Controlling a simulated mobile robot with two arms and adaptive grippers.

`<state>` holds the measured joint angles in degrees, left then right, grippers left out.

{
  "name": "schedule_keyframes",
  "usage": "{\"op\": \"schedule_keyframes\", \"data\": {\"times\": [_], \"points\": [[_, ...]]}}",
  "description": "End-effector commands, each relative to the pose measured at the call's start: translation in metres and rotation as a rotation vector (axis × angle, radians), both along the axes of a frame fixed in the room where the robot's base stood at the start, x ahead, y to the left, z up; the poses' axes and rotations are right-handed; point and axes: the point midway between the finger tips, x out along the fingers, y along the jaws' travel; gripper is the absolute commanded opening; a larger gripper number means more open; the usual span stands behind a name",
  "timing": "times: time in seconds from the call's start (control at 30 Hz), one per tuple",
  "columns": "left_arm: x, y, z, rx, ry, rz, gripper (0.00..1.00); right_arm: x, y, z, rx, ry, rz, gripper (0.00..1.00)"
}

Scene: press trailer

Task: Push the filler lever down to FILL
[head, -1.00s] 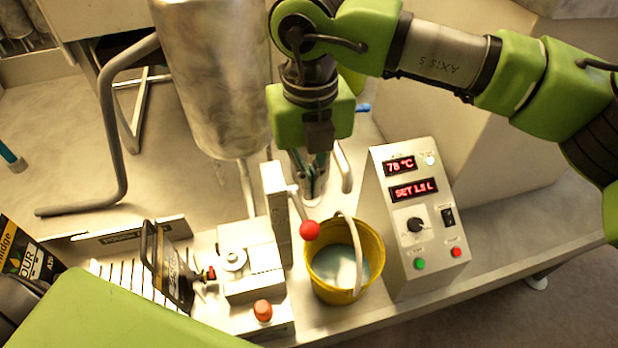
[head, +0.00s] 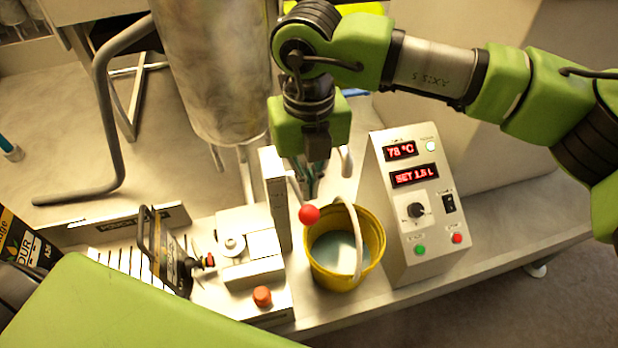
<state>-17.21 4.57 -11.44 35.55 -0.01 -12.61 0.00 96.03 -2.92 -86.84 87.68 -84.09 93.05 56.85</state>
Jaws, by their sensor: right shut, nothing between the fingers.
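The filler lever is a thin rod with a red ball knob (head: 309,215). It sticks out from the pale upright post (head: 275,190) of the filler, and its knob is beside the left rim of the yellow bucket. My right gripper (head: 311,192) points down, shut and empty, just behind and above the knob. I cannot tell whether its fingertips touch the lever rod. The gripper partly hides what is behind the lever. No FILL marking is readable. A green part of my left arm crosses the lower left, and its gripper is not in view.
The yellow bucket (head: 372,240) holds pale liquid, with its white handle raised. A control box (head: 410,225) with red displays stands to its right. A large metal tank (head: 212,70) hangs at the left.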

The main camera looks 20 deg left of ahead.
Motion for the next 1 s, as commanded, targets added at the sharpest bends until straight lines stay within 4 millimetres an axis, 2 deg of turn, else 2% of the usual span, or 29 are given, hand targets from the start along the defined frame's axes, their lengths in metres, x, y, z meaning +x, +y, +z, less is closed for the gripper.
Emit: {"op": "schedule_keyframes", "data": {"times": [1.0], "points": [[0.000,0.000,-0.008,0.000,0.000,0.000,0.26,-0.003,-0.002,-0.052,0.000,0.000,0.000,0.00]]}}
